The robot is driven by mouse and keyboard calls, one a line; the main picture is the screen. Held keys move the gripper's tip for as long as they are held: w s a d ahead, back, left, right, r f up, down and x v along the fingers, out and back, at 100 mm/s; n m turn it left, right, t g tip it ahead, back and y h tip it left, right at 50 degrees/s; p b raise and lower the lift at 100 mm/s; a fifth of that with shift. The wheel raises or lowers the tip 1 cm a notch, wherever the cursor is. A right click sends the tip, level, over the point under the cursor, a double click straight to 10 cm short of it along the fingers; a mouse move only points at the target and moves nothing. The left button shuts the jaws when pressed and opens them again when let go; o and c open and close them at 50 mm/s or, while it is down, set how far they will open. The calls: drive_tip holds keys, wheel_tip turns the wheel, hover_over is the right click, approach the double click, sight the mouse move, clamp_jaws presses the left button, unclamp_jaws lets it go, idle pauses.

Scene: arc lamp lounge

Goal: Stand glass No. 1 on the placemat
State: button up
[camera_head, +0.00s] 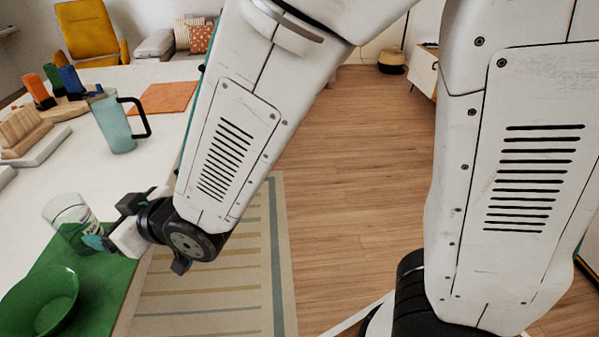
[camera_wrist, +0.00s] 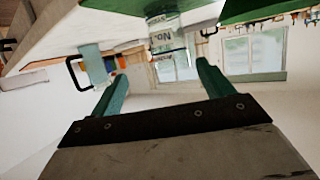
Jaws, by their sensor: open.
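A clear glass (camera_head: 68,211) with a printed label appears upright on the green placemat (camera_head: 107,277), near its far edge. The placemat's green shows through its lower part. The wrist view, which is upside down, shows the glass (camera_wrist: 165,38) ahead of and between my fingertips, with "No." on its label; the number is not readable. My gripper (camera_head: 101,241) is just right of the glass, low beside it. Its two teal fingers are spread apart in the wrist view (camera_wrist: 160,75). Whether a finger touches the glass cannot be told.
A green bowl (camera_head: 40,303) sits on the placemat in front of the glass. A teal pitcher (camera_head: 115,122) with a black handle stands farther back on the white table (camera_head: 75,160). An orange mat (camera_head: 163,97) lies behind it. The table's right edge is close to my gripper.

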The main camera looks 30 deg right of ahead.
drive_tip(key=d+r+m+g+h, duration=0.15)
drive_tip(key=d+h, duration=0.25)
drive_tip(key=d, duration=0.7)
drive_tip(key=d+r+m+g+h, duration=0.1)
drive_tip(key=d+r+m+h, duration=0.2)
drive_tip(key=d, duration=0.8)
drive_tip(key=s+d+r+m+g+h, duration=0.1)
drive_tip(key=s+d+r+m+g, duration=0.1)
drive_tip(key=s+d, duration=0.5)
drive_tip(key=s+d+r+m+g+h, duration=0.1)
drive_tip(key=s+d+r+m+g, duration=0.1)
drive_tip(key=s+d+g, duration=0.2)
drive_tip(key=s+d, duration=0.3)
drive_tip(key=s, duration=0.5)
drive_tip(key=shift+h, duration=0.4)
